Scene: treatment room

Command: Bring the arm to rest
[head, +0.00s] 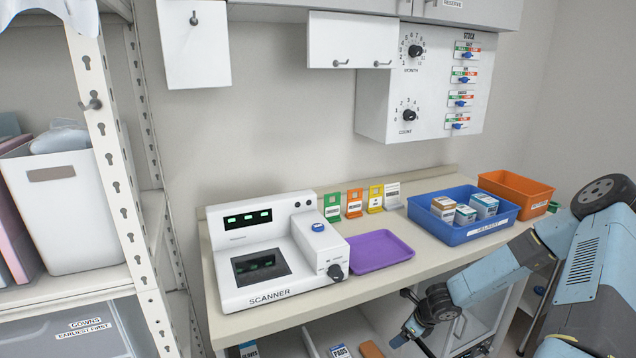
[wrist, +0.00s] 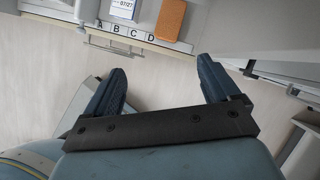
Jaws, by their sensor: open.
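My gripper (wrist: 160,70) shows in the wrist view with its two dark blue fingers wide apart. Nothing is between them; pale floor shows beyond. In the head view my blue-grey arm comes in from the right, bends at a dark joint and reaches down in front of the counter (head: 430,262). The lower end of the arm is at the bottom edge of the head view, so the fingertips cannot be made out clearly there. The arm passes close to the counter's front edge and the open shelf below it.
On the counter stand a scanner (head: 265,250), a purple tray (head: 378,250), a blue bin (head: 478,232) with small boxes and an orange bin (head: 520,190). In the wrist view, an orange block (wrist: 170,18) and a shelf edge lettered A to D (wrist: 125,42) lie ahead of the fingers.

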